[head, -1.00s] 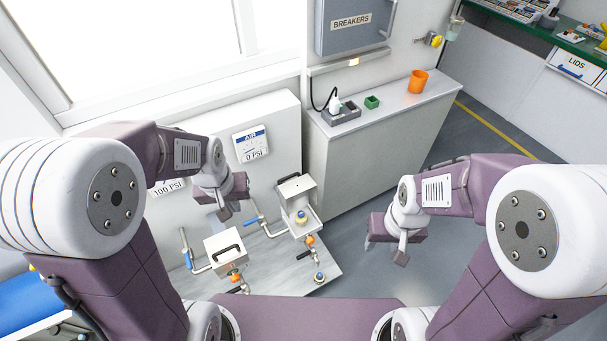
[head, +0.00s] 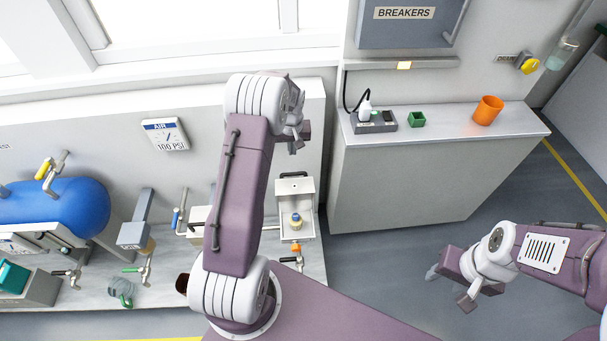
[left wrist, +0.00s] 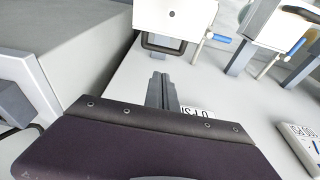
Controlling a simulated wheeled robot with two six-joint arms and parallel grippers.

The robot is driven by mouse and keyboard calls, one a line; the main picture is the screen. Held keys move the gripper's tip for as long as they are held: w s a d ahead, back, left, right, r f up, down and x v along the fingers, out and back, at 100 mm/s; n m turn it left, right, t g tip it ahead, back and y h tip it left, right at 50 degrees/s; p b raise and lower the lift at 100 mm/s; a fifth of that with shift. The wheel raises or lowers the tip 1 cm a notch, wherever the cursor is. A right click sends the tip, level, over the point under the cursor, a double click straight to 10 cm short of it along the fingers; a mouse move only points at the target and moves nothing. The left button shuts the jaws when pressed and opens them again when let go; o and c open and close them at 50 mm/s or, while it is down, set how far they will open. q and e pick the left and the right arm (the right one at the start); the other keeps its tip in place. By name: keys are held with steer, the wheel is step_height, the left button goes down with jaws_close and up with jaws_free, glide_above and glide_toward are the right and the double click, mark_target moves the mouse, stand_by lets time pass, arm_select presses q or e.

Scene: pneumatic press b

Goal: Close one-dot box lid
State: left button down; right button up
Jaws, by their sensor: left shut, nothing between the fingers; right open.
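A white box (head: 297,226) stands open on the bench in the head view, with a yellow-and-blue part inside. Its lid (head: 294,192) is raised, with a dark handle along the top edge. In the left wrist view the lid (left wrist: 172,24) shows a single dark dot and the handle hanging below it. My left gripper (head: 293,147) is above and behind the raised lid, near the wall, shut and empty. Its fingers show close to the handle in the left wrist view (left wrist: 160,80), apparently without contact. My right gripper (head: 449,287) is open and empty, out over the floor at right.
A second white box (head: 198,216) is mostly hidden behind my left arm; it also shows in the left wrist view (left wrist: 280,22). Valve pipes and a blue tank (head: 80,208) are left.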

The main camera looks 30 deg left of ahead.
mark_target(295, 192)
arm_select(q)
steer(key=x, duration=0.3)
steer(key=s+b+x, duration=0.1)
steer(key=x, duration=0.3)
steer(key=a+x, duration=0.1)
steer(key=x, duration=0.3)
steer(key=shift+s+f, duration=0.15)
steer(key=s+d, duration=0.1)
steer(key=s+d+r, duration=0.1)
steer(key=s, duration=0.1)
steer(key=shift+s+d, duration=0.1)
steer(key=shift+s, duration=0.05)
